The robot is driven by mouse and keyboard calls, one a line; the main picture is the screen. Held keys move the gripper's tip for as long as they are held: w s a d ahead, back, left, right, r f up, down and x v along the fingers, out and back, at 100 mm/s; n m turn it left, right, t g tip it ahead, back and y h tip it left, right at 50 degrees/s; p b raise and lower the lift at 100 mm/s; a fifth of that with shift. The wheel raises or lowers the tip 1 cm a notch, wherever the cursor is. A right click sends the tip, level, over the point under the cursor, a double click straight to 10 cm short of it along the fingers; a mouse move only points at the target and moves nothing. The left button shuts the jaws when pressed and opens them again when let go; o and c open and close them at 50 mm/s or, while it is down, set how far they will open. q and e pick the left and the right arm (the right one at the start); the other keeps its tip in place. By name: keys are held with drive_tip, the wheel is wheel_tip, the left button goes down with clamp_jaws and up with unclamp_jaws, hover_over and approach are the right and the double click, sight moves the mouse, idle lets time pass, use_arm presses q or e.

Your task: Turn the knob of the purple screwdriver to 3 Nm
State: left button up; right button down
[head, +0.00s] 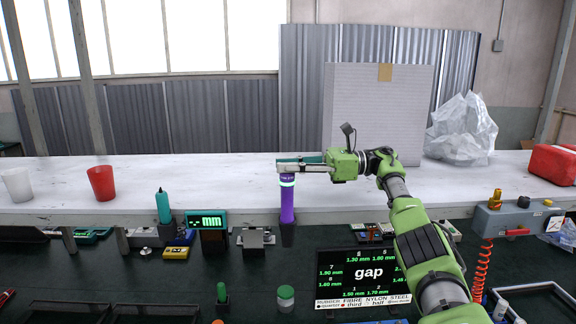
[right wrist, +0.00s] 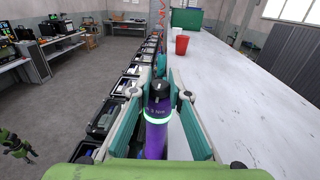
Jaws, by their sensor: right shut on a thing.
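The purple screwdriver (head: 287,205) stands upright in a dark holder (head: 289,236) at the front edge of the white bench, with a glowing pale ring near its top. My right gripper (head: 288,166) reaches in from the right and is shut on the top of the screwdriver. In the right wrist view the screwdriver (right wrist: 157,135) stands between the two fingers of the gripper (right wrist: 160,94). Its dark knob (right wrist: 158,90) is at the fingertips. A small label above the ring seems to read "3 Nm".
A teal screwdriver (head: 163,207) and a teal "mm" display (head: 208,222) stand to the left. A red cup (head: 102,183) and a white cup (head: 18,185) are on the bench. A black "gap" board (head: 345,277) is in front. The bench left of the gripper is largely clear.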

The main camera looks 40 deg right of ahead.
drive_tip(key=c, duration=1.9)
unclamp_jaws()
drive_tip(key=shift+f, duration=0.2)
drive_tip(key=shift+w+r, duration=0.1)
drive_tip(key=shift+r, duration=0.05)
wheel_tip(320, 180, up, 10)
drive_tip(key=shift+f, duration=0.1)
